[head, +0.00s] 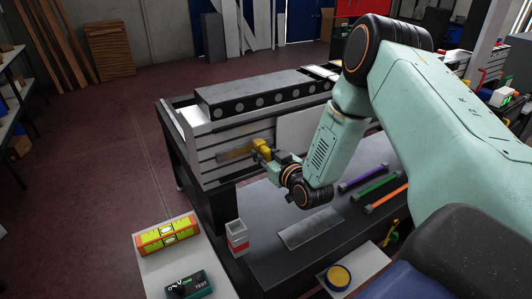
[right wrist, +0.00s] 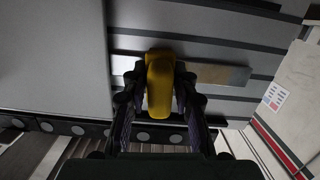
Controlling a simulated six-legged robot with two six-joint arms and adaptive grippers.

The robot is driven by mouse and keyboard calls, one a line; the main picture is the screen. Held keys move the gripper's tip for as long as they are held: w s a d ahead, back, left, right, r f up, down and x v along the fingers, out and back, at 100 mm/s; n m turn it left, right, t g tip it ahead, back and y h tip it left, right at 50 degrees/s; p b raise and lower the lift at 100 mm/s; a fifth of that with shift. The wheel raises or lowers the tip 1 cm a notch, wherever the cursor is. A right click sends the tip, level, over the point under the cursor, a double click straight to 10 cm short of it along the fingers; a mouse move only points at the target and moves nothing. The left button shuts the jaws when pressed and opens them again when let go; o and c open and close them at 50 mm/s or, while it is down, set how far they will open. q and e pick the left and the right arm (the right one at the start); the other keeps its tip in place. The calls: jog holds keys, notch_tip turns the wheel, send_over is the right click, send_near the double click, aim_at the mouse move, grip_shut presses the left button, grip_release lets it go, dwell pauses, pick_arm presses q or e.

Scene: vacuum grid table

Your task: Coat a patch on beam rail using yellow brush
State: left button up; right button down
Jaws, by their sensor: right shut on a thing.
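The yellow brush (head: 261,147) is held in my right gripper (head: 272,159), up against the front of the grooved beam rail (head: 215,168). In the right wrist view the brush (right wrist: 160,82) sits between the two dark fingers of the gripper (right wrist: 160,105), which are shut on it. Its bristle end is hidden, so I cannot tell if it touches the rail. A brownish strip (right wrist: 218,74) crosses the rail (right wrist: 245,102) behind the brush; the strip also shows in the head view (head: 233,154). My left gripper is not in view.
A red-and-white container (head: 237,236) stands at the bench's front left. A flat metal plate (head: 310,229) lies on the bench. Purple (head: 363,177), green (head: 377,187) and orange (head: 386,197) bars lie at right. A level (head: 167,235) and tester (head: 188,286) lie nearer.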

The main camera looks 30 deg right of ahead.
jog(key=shift+w+a+b, duration=0.2)
jog(key=shift+a+b, duration=0.8)
jog(key=shift+a, duration=2.15)
jog(key=shift+a+b, duration=0.35)
jog(key=shift+a, duration=0.45)
jog(key=shift+w+a, duration=0.1)
jog(key=shift+a, duration=0.9)
jog(key=shift+d, duration=0.15)
jog(key=s, duration=0.3)
jog(key=s+p, duration=0.1)
jog(key=s, duration=0.2)
jog(key=shift+a, duration=0.2)
